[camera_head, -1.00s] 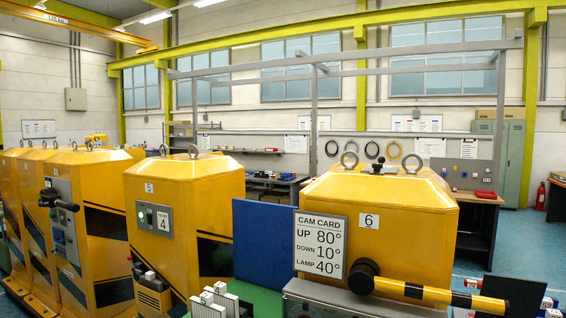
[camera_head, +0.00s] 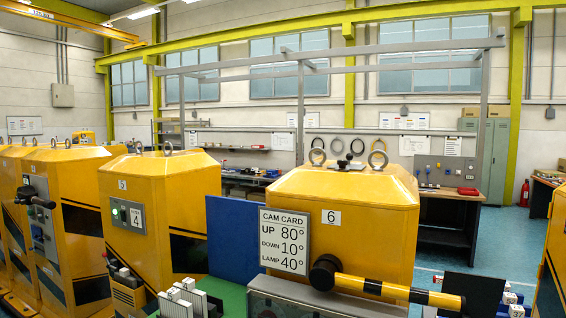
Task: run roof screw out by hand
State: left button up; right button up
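The yellow gate cabinet marked 6 (camera_head: 345,220) stands at centre right. On its sloped roof are a black knob-like fitting (camera_head: 345,164), which may be the roof screw, and lifting eyes, one at the left (camera_head: 317,157) and one at the right (camera_head: 378,160). A black and yellow striped boom (camera_head: 400,291) sticks out to the right from a black hub (camera_head: 325,272) at its front. A cam card (camera_head: 284,240) reading UP 80°, DOWN 10°, LAMP 40° stands at its front left. Neither of my grippers is in view.
Cabinet 5 (camera_head: 165,215) and several more yellow cabinets stand at the left. A blue panel (camera_head: 233,238) stands between cabinets 5 and 6. A grey frame (camera_head: 300,110) rises behind cabinet 6. Another yellow body (camera_head: 553,270) is at the right edge. Blue floor shows at the right.

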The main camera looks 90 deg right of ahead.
aim_at(342, 164)
jog(key=z, duration=0.05)
jog(key=k, duration=1.3)
jog(key=z, duration=1.6)
jog(key=i, duration=0.65)
jog(key=u, duration=0.1)
jog(key=k, duration=0.9)
jog(key=z, duration=0.15)
jog(key=i, duration=0.95)
jog(key=u, duration=0.1)
